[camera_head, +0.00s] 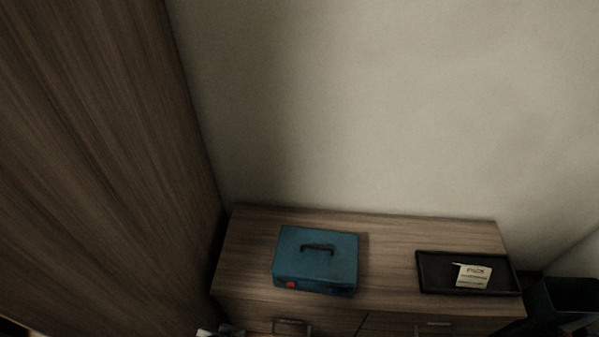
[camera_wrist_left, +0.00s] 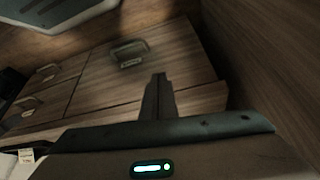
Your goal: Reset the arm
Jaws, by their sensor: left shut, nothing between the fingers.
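My left gripper (camera_wrist_left: 158,92) shows in the left wrist view. Its dark fingers are together, with nothing between them, in front of the wooden drawer fronts. In the head view only a small pale and dark part of my left arm shows at the bottom edge, left of the middle. My right gripper is not in view.
A wooden drawer cabinet (camera_head: 388,225) stands against the wall. On it are a closed teal box (camera_head: 335,262) with a black handle and a black tray (camera_head: 437,264) holding a paper note (camera_head: 473,275). A dark bin (camera_head: 565,296) is at right. A tall wooden panel (camera_head: 95,150) rises at left.

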